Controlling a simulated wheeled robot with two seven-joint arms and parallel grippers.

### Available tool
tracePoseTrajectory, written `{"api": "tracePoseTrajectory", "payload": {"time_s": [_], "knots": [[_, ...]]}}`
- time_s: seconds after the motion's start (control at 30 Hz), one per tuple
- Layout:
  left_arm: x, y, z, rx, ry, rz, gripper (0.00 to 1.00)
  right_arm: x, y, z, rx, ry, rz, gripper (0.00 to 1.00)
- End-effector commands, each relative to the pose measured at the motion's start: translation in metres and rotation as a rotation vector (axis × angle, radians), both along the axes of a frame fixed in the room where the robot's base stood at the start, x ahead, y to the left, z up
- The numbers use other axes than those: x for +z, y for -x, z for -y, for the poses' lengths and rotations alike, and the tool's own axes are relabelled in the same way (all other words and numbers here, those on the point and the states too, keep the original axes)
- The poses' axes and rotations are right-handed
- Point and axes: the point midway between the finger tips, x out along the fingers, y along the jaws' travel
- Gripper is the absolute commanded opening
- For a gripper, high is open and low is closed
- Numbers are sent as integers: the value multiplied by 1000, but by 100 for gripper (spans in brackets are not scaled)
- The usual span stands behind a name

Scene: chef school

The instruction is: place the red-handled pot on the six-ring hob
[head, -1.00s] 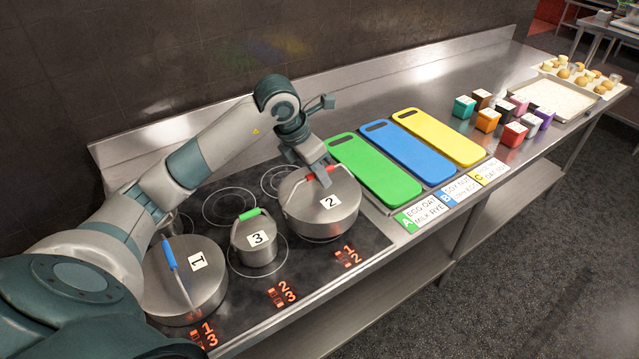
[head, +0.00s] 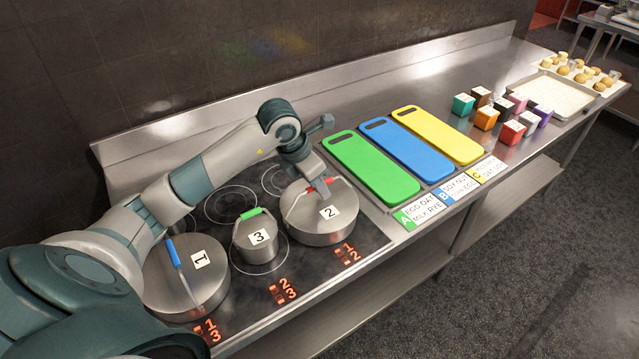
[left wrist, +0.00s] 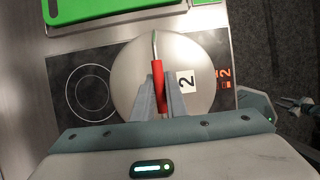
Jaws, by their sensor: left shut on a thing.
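The red-handled pot (head: 345,203) is steel with a lid marked 2. It is upright at the right end of the black glass hob (head: 247,299), resting on it or very close above it; I cannot tell which. My left gripper (head: 320,184) is above the pot, shut on its red handle. In the left wrist view, the fingers (left wrist: 160,87) sit on both sides of the handle (left wrist: 157,72), above the pot lid (left wrist: 130,72). My right gripper (left wrist: 297,103) seems to show at the right edge of that view, too small to read.
A green-handled pot (head: 252,254) marked 3 stands close left of it, and a blue-handled pot (head: 205,284) marked 1 farther left. Green (head: 372,168), blue (head: 408,153) and yellow (head: 436,135) boards lie to the right. Bare rings (head: 231,205) show at the back.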

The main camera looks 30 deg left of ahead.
Motion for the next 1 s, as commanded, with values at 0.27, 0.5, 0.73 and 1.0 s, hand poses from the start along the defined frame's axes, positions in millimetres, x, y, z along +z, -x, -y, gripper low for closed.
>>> {"api": "tracePoseTrajectory", "payload": {"time_s": [0.27,0.5,0.73,1.0], "knots": [[-1,-1,0,0,0,3,0,-3,0,0,0,0,0,31],[-1,0,0,0,0,0,31,-2,0,0,0,0,0,31],[0,0,0,0,0,1,31,-1,0,0,0,0,-1,31],[17,5,-3,1,0,4,31,-9,0,0,0,0,0,31]]}}
